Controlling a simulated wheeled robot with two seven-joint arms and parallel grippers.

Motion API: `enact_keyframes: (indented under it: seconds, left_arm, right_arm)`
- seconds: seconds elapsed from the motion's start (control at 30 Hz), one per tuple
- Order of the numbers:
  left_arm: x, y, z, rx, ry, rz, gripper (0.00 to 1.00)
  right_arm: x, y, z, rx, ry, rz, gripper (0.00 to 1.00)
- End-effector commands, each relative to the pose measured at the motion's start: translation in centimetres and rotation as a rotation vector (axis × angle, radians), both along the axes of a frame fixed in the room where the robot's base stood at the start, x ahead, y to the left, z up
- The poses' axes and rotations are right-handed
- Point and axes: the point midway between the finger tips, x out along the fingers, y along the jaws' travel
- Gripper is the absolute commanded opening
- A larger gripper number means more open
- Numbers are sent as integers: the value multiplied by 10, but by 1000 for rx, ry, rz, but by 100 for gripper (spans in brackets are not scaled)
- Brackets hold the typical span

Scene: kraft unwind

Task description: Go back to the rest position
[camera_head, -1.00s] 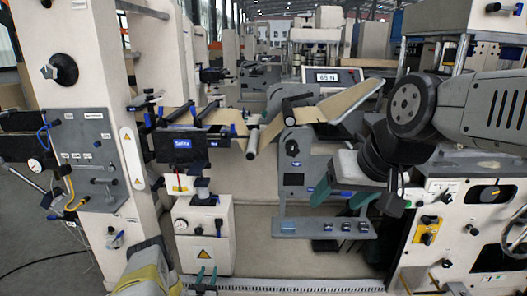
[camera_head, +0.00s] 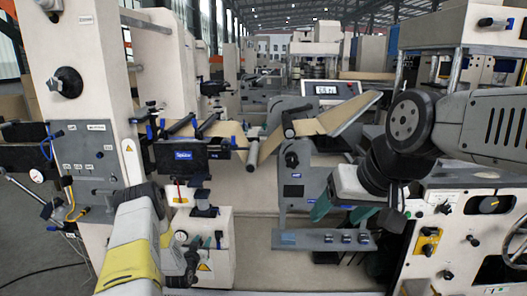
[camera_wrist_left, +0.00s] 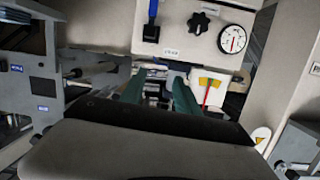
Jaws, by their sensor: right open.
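My left gripper (camera_head: 206,242) is low in front of the white cabinet with the yellow warning sign, at the lower left of the head view. Its two teal fingers stand apart. The left wrist view also shows the fingers (camera_wrist_left: 158,92) apart, with nothing seen held between them. My right gripper (camera_head: 341,210) hangs at the end of the right arm, above the grey shelf bracket. Its teal fingers are spread, with no object seen between them.
The brown kraft web (camera_head: 335,117) runs over rollers behind the grippers. A dial gauge (camera_wrist_left: 233,39) and black knob (camera_wrist_left: 203,21) are on a white panel ahead of the left wrist. The grey shelf (camera_head: 325,239) lies below the right gripper. A white control cabinet (camera_head: 455,228) stands at right.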

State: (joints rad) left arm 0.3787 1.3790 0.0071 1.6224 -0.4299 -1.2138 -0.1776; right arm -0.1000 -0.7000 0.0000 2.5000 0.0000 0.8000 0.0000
Motion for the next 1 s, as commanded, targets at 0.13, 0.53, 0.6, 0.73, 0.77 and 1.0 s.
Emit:
enact_keyframes:
  seconds: [0.13,0.53,0.6,0.73,0.77,1.0]
  left_arm:
    - [28,2,83,32,75,-3,38]
    - [-4,-19,281,45,301,23,38]
    - [-22,-26,312,40,339,27,38]
    - [-67,-39,363,22,408,35,38]
    - [-79,-43,374,16,425,36,38]
    - [-190,-72,438,-33,553,31,38]
  right_arm:
    - [0,0,0,0,0,0,67]
    - [0,0,0,0,0,0,67]
    - [0,0,0,0,0,0,67]
    - [0,0,0,0,0,0,67]
    - [0,0,0,0,0,0,67]
    - [0,0,0,0,0,0,67]
